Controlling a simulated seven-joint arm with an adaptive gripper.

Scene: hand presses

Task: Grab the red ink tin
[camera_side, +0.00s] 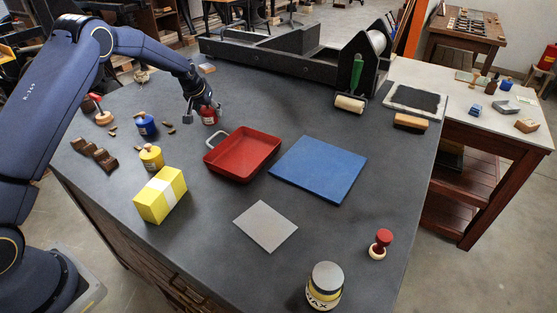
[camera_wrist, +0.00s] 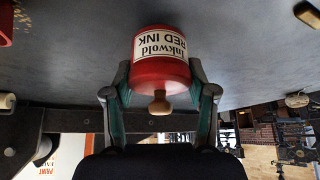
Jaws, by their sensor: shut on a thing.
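The red ink tin (camera_wrist: 160,68) is a small red can with a white label reading "Inkwold RED INK" and a tan knob on its lid. In the wrist view it sits between the two fingers of my gripper (camera_wrist: 160,92), which press on its sides. In the side view the red tin (camera_side: 209,116) is at the back left of the dark table, and my gripper (camera_side: 206,108) reaches down around it from above. I cannot tell for sure whether its base touches the table.
A red tray (camera_side: 242,154) lies just right and in front of the tin. A blue tin (camera_side: 146,126) and a yellow tin (camera_side: 151,158) stand to its left. A yellow box (camera_side: 160,194) and a blue mat (camera_side: 319,168) are nearer the front. The long press bed (camera_side: 285,52) runs behind.

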